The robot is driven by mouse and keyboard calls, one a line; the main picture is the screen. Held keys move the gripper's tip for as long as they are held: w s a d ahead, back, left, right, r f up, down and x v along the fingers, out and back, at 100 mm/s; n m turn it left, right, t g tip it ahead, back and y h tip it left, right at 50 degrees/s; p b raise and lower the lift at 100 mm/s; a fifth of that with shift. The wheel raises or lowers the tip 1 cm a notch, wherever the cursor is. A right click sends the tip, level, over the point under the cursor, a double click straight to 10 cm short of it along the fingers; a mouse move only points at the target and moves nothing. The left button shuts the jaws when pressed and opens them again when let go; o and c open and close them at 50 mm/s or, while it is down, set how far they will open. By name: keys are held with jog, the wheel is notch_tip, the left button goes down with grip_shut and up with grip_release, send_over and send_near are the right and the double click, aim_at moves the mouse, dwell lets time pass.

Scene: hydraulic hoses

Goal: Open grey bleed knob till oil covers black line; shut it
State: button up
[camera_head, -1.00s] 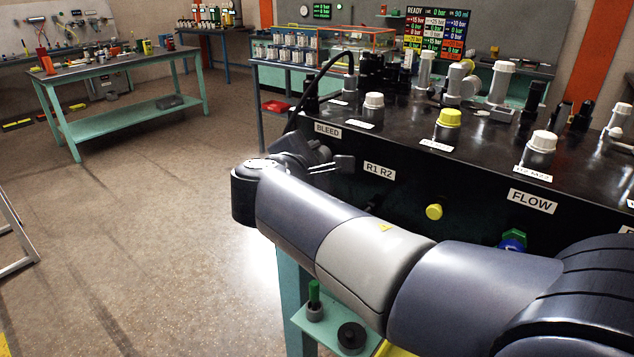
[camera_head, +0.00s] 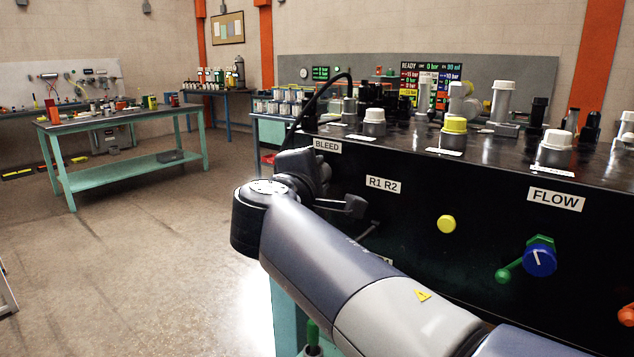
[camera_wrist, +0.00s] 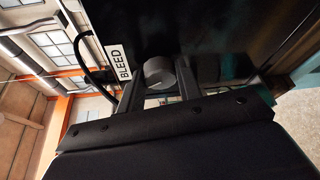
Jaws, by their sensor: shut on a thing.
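The grey bleed knob (camera_wrist: 158,72) is a short round knob on the dark panel, beside the BLEED label (camera_wrist: 120,62) in the wrist view. My gripper (camera_wrist: 160,80) has one finger on each side of it and is shut on it. In the head view the BLEED label (camera_head: 327,146) shows at the panel's left end. My wrist is just below it, and the knob is hidden there. No oil or black line can be made out in either view.
The panel's front also carries an R1 R2 label (camera_head: 383,184), a yellow knob (camera_head: 446,224), a FLOW label (camera_head: 556,200) and a blue knob (camera_head: 540,260) with a green lever. A black hose (camera_head: 318,98) loops above the left end. Open floor (camera_head: 130,255) lies left.

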jog(key=o, duration=1)
jog(key=shift+c, duration=0.2)
jog(key=v, duration=1)
jog(key=shift+s, duration=0.35)
jog(key=shift+a, duration=0.1)
